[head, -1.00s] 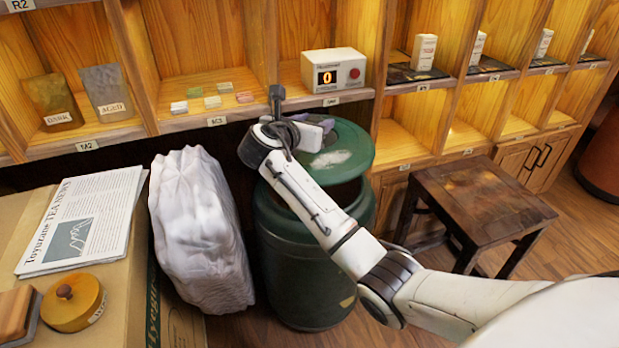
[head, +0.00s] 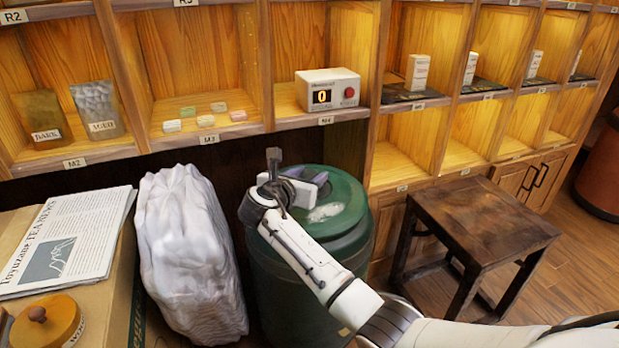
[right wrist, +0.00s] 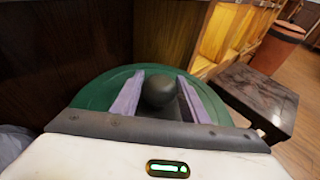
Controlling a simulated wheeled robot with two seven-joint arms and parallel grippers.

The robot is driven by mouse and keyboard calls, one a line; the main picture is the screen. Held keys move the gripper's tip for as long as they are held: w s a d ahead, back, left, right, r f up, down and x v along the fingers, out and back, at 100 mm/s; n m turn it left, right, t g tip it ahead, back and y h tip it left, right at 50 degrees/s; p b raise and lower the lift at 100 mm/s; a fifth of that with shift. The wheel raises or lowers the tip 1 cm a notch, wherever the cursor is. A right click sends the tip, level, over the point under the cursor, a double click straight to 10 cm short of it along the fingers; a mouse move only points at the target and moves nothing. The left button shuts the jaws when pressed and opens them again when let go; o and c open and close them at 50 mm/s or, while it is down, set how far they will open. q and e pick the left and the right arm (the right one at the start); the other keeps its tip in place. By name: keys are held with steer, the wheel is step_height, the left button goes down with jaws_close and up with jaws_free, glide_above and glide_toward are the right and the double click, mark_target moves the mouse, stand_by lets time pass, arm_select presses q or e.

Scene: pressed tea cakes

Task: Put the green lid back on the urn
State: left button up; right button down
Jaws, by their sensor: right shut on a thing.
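The green lid (head: 346,194) lies over the mouth of the dark green urn (head: 277,285), close to level, with no open gap visible on its right side. Its left and near edges are partly hidden by my right arm. My right gripper (head: 312,181) is above the lid, shut on its dark round knob. In the right wrist view the knob (right wrist: 158,90) sits between the two purple fingers of the gripper (right wrist: 160,98), with the green lid (right wrist: 95,95) below. My left gripper is not in view.
A white wrapped bundle (head: 188,255) stands close left of the urn. A dark wooden stool (head: 482,225) stands to the right. Shelves behind hold a white box with a red button (head: 328,91). A newspaper (head: 65,240) and round wooden box (head: 45,322) lie left.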

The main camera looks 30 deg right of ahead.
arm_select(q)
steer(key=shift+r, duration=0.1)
arm_select(e)
steer(key=shift+r, duration=0.15)
steer(key=shift+f, duration=0.25)
steer(key=c, duration=1)
jaws_free()
steer(key=shift+f, duration=0.2)
steer(key=shift+c, duration=0.2)
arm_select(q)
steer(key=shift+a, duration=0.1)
arm_select(e)
steer(key=shift+r, duration=0.15)
arm_select(q)
steer(key=p, duration=0.1)
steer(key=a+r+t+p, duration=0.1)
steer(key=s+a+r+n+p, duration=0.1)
steer(key=p, duration=0.1)
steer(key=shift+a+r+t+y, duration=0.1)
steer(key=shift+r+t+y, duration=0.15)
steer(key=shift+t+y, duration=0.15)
arm_select(e)
steer(key=v, duration=1.2)
steer(key=shift+r, duration=0.2)
